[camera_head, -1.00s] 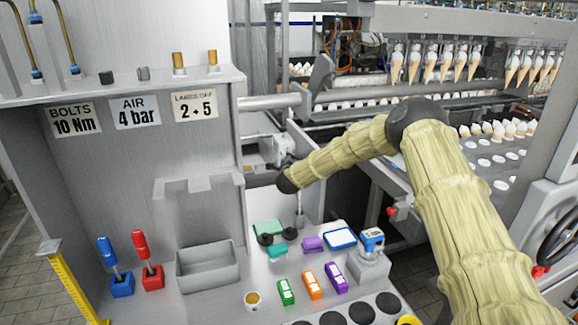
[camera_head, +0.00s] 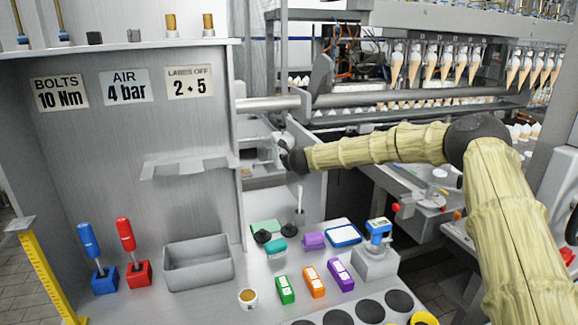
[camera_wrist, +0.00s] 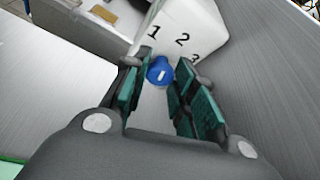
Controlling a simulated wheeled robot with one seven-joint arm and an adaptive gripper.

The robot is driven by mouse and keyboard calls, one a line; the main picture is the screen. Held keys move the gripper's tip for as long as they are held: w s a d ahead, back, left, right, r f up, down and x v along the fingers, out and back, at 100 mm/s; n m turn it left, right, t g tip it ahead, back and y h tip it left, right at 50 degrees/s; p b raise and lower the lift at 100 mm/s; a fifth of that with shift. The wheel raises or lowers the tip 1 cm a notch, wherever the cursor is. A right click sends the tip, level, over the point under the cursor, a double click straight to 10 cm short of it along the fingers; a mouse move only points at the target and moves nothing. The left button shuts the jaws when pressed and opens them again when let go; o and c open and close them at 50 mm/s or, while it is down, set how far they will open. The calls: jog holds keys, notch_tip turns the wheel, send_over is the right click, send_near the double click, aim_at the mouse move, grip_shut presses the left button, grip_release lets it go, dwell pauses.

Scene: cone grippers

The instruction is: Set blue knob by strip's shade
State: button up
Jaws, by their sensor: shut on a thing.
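The blue knob (camera_wrist: 160,71) shows in the wrist view on a white dial housing (camera_wrist: 181,30) printed with 1, 2 and 3. A short white mark on the knob's face points roughly upward in that view. My gripper (camera_wrist: 161,82) has its teal finger pads on either side of the knob and is shut on it. In the head view my gripper (camera_head: 287,154) is at the white housing (camera_head: 280,146) beside the grey panel, and the knob is hidden. I cannot pick out a strip for certain in these views.
Below my gripper, the bench holds a grey bin (camera_head: 198,265), green, orange and purple blocks (camera_head: 314,282), a small cup (camera_head: 248,297) and a blue-topped device (camera_head: 378,228). Blue and red levers (camera_head: 125,235) stand at left. A cone conveyor (camera_head: 430,97) runs behind.

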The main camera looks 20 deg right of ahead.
jog(key=shift+d+m+b, duration=0.15)
jog(key=shift+m+b, duration=0.15)
jog(key=shift+b, duration=0.05)
dwell(0.3)
jog(key=o, duration=0.7)
jog(key=shift+f, duration=0.15)
jog(key=shift+o, duration=0.2)
notch_tip(320, 180, up, 10)
